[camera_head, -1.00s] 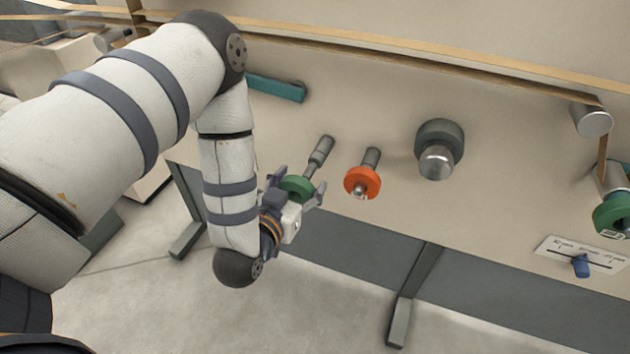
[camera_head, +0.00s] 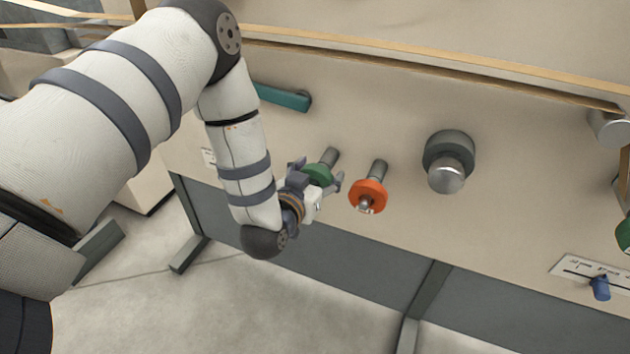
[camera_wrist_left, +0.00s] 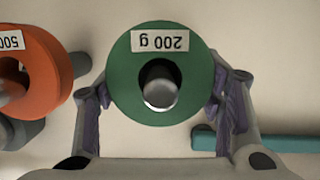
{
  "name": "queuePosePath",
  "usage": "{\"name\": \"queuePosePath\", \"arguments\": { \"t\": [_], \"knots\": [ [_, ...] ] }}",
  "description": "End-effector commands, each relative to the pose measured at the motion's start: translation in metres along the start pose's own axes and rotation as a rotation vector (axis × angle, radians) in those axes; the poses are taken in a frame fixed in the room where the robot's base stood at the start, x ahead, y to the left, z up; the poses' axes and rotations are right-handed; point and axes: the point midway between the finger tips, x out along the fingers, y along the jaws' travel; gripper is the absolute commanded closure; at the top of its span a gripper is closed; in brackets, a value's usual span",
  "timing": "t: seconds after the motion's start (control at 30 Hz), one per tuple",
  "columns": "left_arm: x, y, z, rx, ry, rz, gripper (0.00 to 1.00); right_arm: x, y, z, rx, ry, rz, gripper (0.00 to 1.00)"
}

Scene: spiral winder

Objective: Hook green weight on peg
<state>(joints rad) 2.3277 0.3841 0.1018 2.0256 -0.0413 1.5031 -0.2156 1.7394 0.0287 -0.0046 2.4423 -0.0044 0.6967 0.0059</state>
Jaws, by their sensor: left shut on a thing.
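The green weight (camera_head: 317,173) is a thick ring held between the fingers of my left gripper (camera_head: 318,174). In the left wrist view the green weight (camera_wrist_left: 125,95) carries an upside-down "200 g" label. The fingers of my left gripper (camera_wrist_left: 160,92) press on its two sides. The metal end of the peg (camera_wrist_left: 160,93) shows in the ring's hole, so the ring appears to be around it. In the head view the peg's thicker part (camera_head: 331,156) stands out from the panel just behind the ring. My right gripper is not in view.
An orange weight (camera_head: 368,196) labelled 500 hangs on the neighbouring peg, close to my left fingers. A large dark knob with a silver end (camera_head: 447,175) is farther right. A teal handle (camera_head: 283,97) is up and left. A blue slider (camera_head: 600,288) is at the lower right.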

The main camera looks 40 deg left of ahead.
Motion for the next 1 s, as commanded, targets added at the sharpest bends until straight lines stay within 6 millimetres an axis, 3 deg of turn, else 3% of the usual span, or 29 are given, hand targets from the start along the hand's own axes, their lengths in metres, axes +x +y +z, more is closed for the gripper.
{"name": "queuePosePath", "arguments": {
  "t": [0.3,0.33,0.43,0.77,0.87,1.0],
  "knots": [
    [0.002,0.0,0.0,0.0,0.003,0.0,1.0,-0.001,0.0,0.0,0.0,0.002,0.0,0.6],
    [0.002,0.0,0.0,0.0,0.003,0.0,0.36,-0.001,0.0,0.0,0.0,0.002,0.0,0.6],
    [0.002,0.0,0.0,0.0,0.003,0.0,0.15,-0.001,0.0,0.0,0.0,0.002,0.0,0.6],
    [0.0,0.0,0.001,0.0,0.0,0.001,0.15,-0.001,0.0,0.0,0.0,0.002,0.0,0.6],
    [-0.014,0.001,0.001,0.0,-0.003,0.001,0.15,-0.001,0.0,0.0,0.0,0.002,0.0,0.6],
    [-0.052,0.001,0.002,0.0,-0.005,0.002,0.15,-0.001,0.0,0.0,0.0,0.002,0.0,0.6]
  ]
}}
